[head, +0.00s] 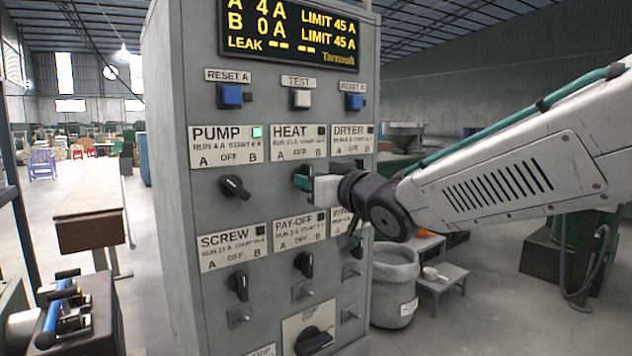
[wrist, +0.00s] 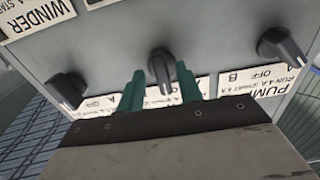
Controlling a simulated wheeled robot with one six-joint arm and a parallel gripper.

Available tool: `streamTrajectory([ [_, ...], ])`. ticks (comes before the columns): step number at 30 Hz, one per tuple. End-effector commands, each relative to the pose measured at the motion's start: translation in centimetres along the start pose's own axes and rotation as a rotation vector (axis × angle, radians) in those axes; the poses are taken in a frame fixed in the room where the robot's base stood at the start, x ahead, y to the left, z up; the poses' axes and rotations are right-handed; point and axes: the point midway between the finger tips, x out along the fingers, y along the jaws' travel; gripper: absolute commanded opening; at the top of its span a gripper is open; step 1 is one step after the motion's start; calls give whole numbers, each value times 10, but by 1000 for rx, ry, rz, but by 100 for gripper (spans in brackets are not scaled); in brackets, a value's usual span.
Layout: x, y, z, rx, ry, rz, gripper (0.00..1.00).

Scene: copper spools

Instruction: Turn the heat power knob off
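The heat knob (wrist: 162,68) is black and sits between my gripper's green fingers (wrist: 161,90) in the wrist view. The fingers stand apart, one on each side of it, with a narrow gap showing; I cannot tell whether either touches it. In the head view my gripper (head: 306,182) covers most of this knob, below the HEAT label (head: 298,143) with its A, OFF and B marks. The lamp on that label is dark. The knob's exact setting is hard to read.
The pump knob (head: 235,187) is left of the heat knob, under a lit green lamp (head: 257,132). The dryer knob (wrist: 67,90) is on the other side. Screw (head: 238,285) and pay-off (head: 304,264) knobs lie below. The display (head: 290,30) reads A 4 A, B 0 A.

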Motion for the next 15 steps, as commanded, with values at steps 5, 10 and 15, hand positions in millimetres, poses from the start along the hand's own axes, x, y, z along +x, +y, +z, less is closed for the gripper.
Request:
streamTrajectory([
  [5, 0, -1, 1, 0, -1, -2, 35],
  [10, -10, -1, 1, -1, -1, -2, 35],
  [15, -39, -1, 0, -2, 0, -2, 35],
])
